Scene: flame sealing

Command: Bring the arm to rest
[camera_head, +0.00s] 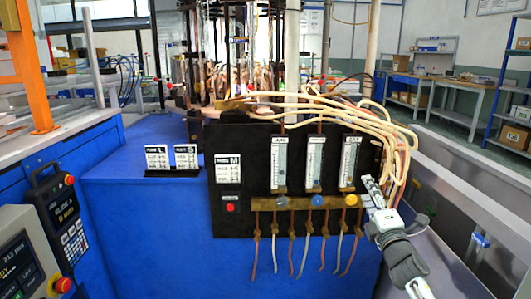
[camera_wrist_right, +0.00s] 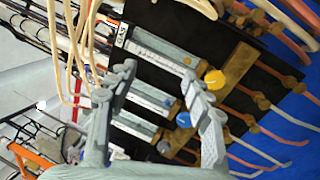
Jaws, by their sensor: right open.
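My right gripper (camera_head: 374,192) is at the right edge of the black gas panel (camera_head: 255,150) in the head view, close to the rightmost flowmeter and its yellow knob (camera_head: 350,200). In the right wrist view the right gripper (camera_wrist_right: 158,85) has its two fingers spread apart, with nothing held between them. Beyond the fingers that view shows the flowmeters, the yellow knob (camera_wrist_right: 215,79) and a blue knob (camera_wrist_right: 183,119). I cannot tell whether a fingertip touches the panel. My left gripper is in neither view.
Cream hoses (camera_head: 330,105) arch over the panel's top and hang at its right side, near my right gripper. Copper tubes (camera_head: 273,240) hang below the panel against the blue cabinet (camera_head: 150,235). A control pendant (camera_head: 62,215) stands at the left. Shelves and workbenches are farther back.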

